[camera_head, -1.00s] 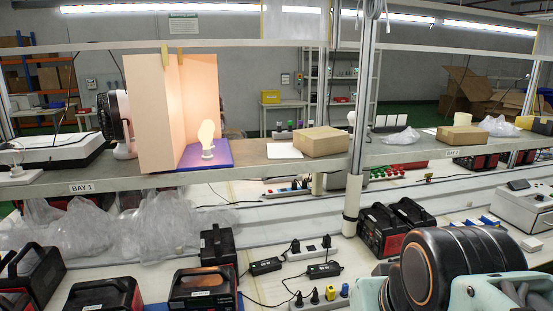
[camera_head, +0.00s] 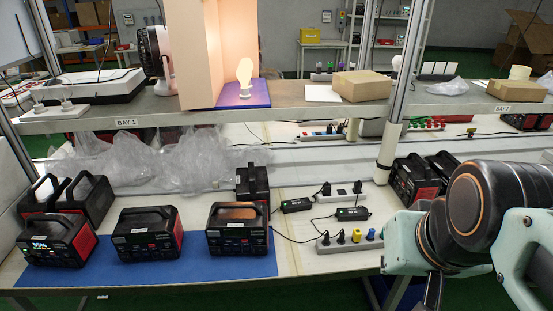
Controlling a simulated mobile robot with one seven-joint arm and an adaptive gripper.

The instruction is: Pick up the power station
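Several black power stations with red sides and top handles are in the head view. Three stand in a front row on a blue mat (camera_head: 190,268): a left one (camera_head: 58,242) with a lit display, a middle one (camera_head: 148,234) and a right one (camera_head: 238,229). Another power station (camera_head: 253,185) stands behind the right one, and more (camera_head: 88,198) stand at the back left. A further pair (camera_head: 416,182) stands beyond the shelf post. My arm is at the right edge, apart from the front row. My gripper cannot be made out.
Crumpled clear plastic (camera_head: 150,163) lies behind the row. Power strips (camera_head: 350,240) and black adapters (camera_head: 297,204) with cables lie right of it. An upper shelf (camera_head: 290,113) on posts (camera_head: 391,150) overhangs the bench, carrying a lit bulb (camera_head: 245,76) and cardboard boxes (camera_head: 361,85).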

